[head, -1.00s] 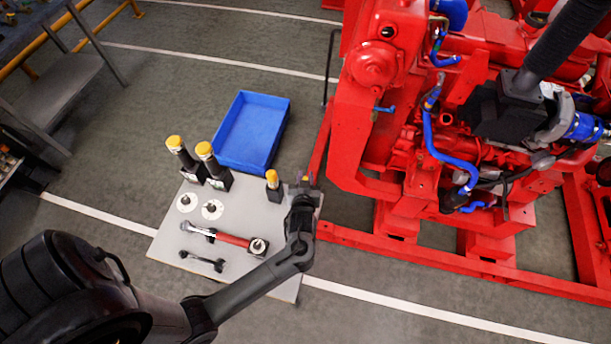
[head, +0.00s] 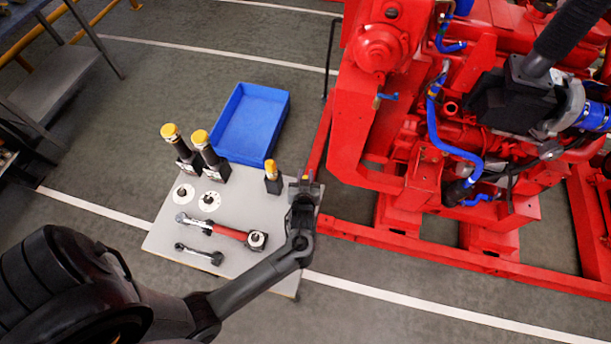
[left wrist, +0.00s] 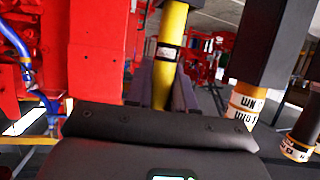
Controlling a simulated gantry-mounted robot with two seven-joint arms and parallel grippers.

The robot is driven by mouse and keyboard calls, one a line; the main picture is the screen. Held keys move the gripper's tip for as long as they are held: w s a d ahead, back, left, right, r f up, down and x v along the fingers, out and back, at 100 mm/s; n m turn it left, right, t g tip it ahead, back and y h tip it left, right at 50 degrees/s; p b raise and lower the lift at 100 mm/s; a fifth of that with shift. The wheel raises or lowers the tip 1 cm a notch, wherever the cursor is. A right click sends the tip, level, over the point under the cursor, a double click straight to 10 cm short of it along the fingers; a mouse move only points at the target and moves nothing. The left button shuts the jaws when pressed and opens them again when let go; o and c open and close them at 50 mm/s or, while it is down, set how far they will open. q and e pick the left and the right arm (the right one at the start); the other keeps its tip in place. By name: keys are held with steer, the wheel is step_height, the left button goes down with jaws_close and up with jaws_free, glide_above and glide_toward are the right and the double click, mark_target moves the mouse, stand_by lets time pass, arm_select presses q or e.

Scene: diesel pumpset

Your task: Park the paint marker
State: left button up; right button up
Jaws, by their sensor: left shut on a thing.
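My left gripper (head: 305,183) is at the right edge of a small grey table (head: 165,232). In the left wrist view its fingers (left wrist: 165,92) are shut on a yellow cylinder with a pale label band, which I take to be the paint marker (left wrist: 171,30). In the head view the held marker is mostly hidden by the gripper. A short yellow-topped piece in a black base (head: 272,185) stands on the table just left of the gripper, apparently apart from it. My right gripper is not in view.
Two dark, yellow-capped cylinders (head: 180,148) (head: 207,152) stand at the table's back left. Two white discs (head: 209,201), a red-handled tool (head: 229,232) and a small dark tool (head: 199,254) lie in front. A blue bin (head: 250,123) is behind; the red pumpset (head: 375,150) stands right.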

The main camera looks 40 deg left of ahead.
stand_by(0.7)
arm_select(q)
steer(key=shift+p, duration=0.45)
steer(key=shift+f+b, duration=0.75)
steer(key=shift+f, duration=0.2)
stand_by(0.6)
steer(key=o, duration=1)
steer(key=shift+r, duration=0.1)
